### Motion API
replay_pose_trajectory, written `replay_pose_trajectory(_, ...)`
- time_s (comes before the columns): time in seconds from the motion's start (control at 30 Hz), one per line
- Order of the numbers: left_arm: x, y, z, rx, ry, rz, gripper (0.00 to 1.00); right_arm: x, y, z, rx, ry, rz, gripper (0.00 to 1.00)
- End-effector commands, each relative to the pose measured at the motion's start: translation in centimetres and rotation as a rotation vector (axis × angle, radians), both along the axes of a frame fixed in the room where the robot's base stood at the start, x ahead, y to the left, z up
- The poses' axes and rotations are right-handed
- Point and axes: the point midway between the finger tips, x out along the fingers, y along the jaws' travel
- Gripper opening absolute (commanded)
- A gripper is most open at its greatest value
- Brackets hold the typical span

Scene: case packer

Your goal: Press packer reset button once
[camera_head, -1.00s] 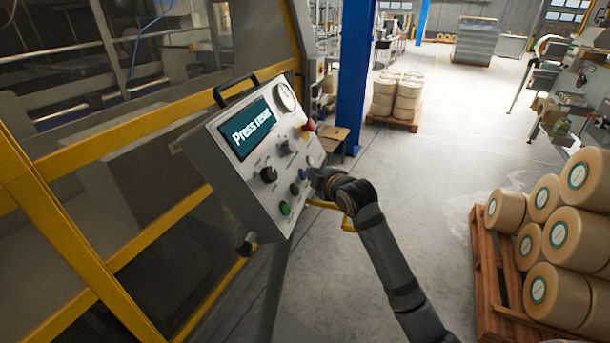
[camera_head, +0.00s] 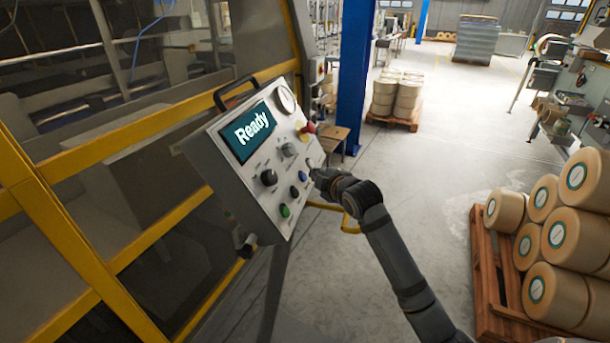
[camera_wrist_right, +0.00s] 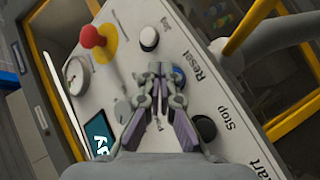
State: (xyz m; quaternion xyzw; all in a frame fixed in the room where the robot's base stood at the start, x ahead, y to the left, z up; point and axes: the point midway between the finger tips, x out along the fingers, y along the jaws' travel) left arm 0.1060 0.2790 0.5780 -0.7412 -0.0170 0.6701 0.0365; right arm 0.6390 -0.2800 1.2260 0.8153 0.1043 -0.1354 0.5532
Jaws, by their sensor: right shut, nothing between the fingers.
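The grey control panel (camera_head: 240,170) stands tilted at the machine's corner, with its screen (camera_head: 249,131) reading "Ready". The blue reset button (camera_head: 303,175) is in the panel's right-hand column. It shows in the right wrist view (camera_wrist_right: 179,76), labelled "Reset" and partly hidden by a finger. My right gripper (camera_head: 314,176) is shut and empty, its tips close in front of the panel beside the reset button. In the right wrist view, the closed fingertips (camera_wrist_right: 161,72) appear just left of the blue button. I cannot tell whether they touch it. My left gripper is not in view.
The black stop button (camera_wrist_right: 205,128), white jog button (camera_wrist_right: 149,38) and red emergency stop (camera_wrist_right: 92,37) lie close around the gripper. A yellow-framed machine guard (camera_head: 110,135) fills the left. A pallet of rolls (camera_head: 500,290) stands at right. The floor between is open.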

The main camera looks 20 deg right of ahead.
Motion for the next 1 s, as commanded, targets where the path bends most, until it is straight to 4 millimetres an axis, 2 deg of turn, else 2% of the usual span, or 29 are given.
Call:
replay_pose_trajectory(0.23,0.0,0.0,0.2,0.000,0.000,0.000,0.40,-0.1,-0.2,0.2,-0.002,0.000,0.000,0.00)
replay_pose_trajectory(0.7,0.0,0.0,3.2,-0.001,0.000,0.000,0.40,-2.5,-3.2,2.5,-0.005,0.001,0.000,0.00)
replay_pose_trajectory(1.0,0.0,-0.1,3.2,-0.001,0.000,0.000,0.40,-2.7,-3.3,2.4,0.000,0.000,0.001,0.00)
